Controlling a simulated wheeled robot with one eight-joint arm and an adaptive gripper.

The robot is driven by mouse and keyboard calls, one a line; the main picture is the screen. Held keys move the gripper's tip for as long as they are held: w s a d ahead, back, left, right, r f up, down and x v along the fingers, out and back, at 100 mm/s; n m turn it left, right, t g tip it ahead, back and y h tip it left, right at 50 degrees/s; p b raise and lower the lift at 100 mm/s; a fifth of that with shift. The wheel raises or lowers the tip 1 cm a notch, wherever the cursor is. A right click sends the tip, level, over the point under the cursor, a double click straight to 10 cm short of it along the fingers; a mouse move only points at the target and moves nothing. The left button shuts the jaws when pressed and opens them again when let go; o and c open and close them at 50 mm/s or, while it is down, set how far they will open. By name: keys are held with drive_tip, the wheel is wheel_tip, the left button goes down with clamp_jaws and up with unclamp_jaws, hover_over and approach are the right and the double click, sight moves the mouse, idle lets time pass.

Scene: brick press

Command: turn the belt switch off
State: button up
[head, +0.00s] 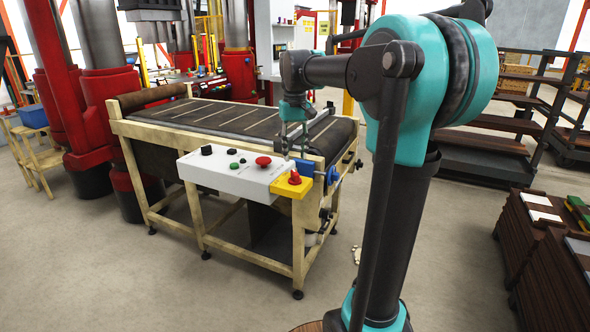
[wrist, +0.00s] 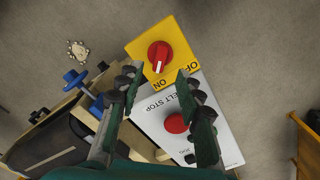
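The belt switch (wrist: 159,56) is a red rotary knob on a yellow plate (wrist: 148,40) marked OFF and ON. In the wrist view its white mark points down the picture, toward the ON lettering. The switch also shows in the head view (head: 295,178), at the right end of the white control box (head: 225,176). My gripper (wrist: 156,73) is open and empty, its fingers pointing toward the switch. In the head view my gripper (head: 293,145) hangs above the belt's near end, beyond the switch. No contact with the knob is visible.
A red mushroom button (wrist: 176,123) marked BELT STOP sits beside the switch. The control box also carries black and green buttons. The conveyor (head: 240,118) lies behind it, with a blue part (head: 331,174) at its corner. Floor in front is clear.

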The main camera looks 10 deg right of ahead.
sight(295, 172)
wheel_tip(295, 172, down, 6)
drive_tip(key=shift+f, duration=0.1)
idle(0.4)
clamp_jaws()
